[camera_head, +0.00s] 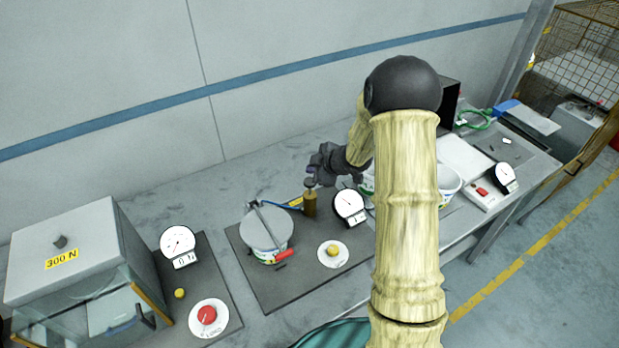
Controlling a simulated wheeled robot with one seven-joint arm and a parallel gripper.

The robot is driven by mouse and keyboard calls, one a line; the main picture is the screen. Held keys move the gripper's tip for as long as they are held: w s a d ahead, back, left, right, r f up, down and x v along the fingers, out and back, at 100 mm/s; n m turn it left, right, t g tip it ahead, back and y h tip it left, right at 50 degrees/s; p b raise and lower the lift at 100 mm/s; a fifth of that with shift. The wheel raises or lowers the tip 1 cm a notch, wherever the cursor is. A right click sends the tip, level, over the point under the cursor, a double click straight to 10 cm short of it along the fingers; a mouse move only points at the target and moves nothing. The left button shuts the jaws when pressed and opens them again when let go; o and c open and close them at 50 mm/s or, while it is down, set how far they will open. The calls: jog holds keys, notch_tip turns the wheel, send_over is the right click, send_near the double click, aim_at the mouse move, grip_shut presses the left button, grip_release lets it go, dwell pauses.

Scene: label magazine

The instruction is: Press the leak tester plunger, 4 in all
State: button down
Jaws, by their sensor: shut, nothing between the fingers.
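The leak tester stands on a dark mat (262,297) in the middle of the bench. It has a lidded pot (266,232) with a clamp bar and red handle, a dial gauge (349,204), and a brass plunger cylinder (309,206) with a dark knob on top. My gripper (312,180) is shut and empty, its fingertips right at the plunger's knob. I cannot tell whether they touch it. The small counter under the gauge seems to show 1. My arm hides part of the bench to the right.
A yellow button on a white disc (333,254) sits at the mat's front. Left are a 300 N press box (70,250), a gauge (178,243) and a red button (207,316). White tubs (448,181) and a scale (486,192) stand right.

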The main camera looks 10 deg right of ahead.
jog(key=shift+r+p, duration=1.3)
jog(key=shift+r, duration=0.35)
jog(key=shift+s+d+r+m+h+b, duration=0.1)
jog(key=shift+s+d+m+h+b, duration=0.1)
jog(key=shift+m+h+b, duration=0.15)
jog(key=s+a+r+m+g+h+b, duration=0.1)
jog(key=s+m+g+h+b, duration=0.3)
jog(key=s+m, duration=1)
jog(key=s+g+b, duration=0.1)
jog(key=s+b, duration=0.1)
jog(key=s, duration=1.2)
jog(key=shift+s+b, duration=0.25)
jog(key=shift+b, duration=0.1)
